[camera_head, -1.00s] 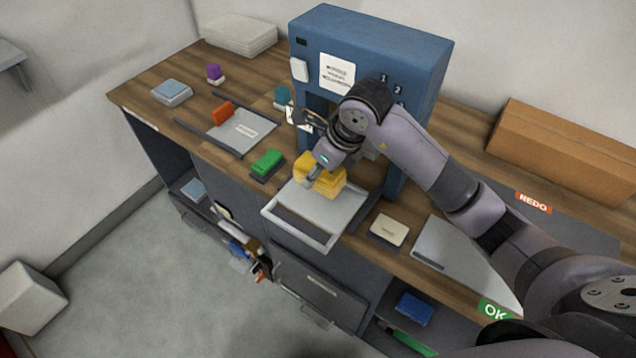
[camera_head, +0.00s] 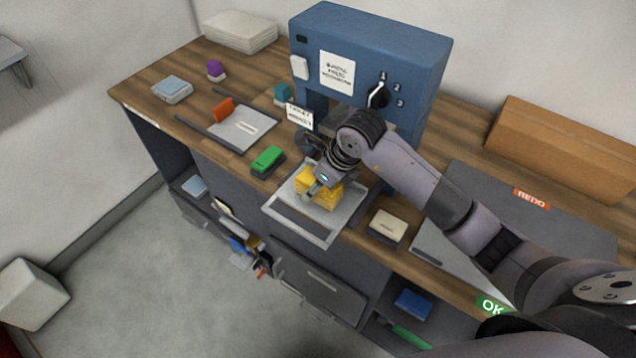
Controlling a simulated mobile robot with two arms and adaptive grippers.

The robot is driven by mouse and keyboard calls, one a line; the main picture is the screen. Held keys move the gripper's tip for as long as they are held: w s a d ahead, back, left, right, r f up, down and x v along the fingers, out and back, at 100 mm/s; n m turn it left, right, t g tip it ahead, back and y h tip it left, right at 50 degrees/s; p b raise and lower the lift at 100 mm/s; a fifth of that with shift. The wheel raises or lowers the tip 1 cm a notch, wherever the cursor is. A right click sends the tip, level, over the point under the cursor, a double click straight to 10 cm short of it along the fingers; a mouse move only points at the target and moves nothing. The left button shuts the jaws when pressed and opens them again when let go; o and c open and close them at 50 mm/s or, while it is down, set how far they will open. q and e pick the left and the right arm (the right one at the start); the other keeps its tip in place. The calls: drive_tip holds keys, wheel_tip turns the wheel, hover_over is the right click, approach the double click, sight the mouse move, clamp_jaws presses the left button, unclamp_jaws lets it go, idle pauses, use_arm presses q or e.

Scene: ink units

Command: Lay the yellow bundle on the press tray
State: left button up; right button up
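The yellow bundle (camera_head: 330,195) is over the grey press tray (camera_head: 307,233), which sticks out from the front of the blue press (camera_head: 372,42). My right gripper (camera_head: 316,191), reaching in from the right, is shut on the bundle from above, with a finger on its near side. The bundle sits low and appears to touch the tray's surface, but the gripper hides part of this contact. The bare front part of the tray is visible. My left gripper is not in view.
A green block (camera_head: 267,158) lies left of the tray and a cream block (camera_head: 388,225) lies right of it. A slanted holder with an orange stamp (camera_head: 223,109) is farther left. A cardboard box (camera_head: 563,150) stands at the back right.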

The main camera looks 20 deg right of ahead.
drive_tip(key=shift+o, duration=1.2)
drive_tip(key=shift+r, duration=0.2)
drive_tip(key=shift+d+r, duration=0.1)
drive_tip(key=shift+r, duration=0.15)
drive_tip(key=b+v, duration=0.1)
drive_tip(key=v, duration=1)
drive_tip(key=shift+s+r, duration=0.15)
drive_tip(key=shift+r, duration=0.05)
drive_tip(key=shift+c, duration=0.3)
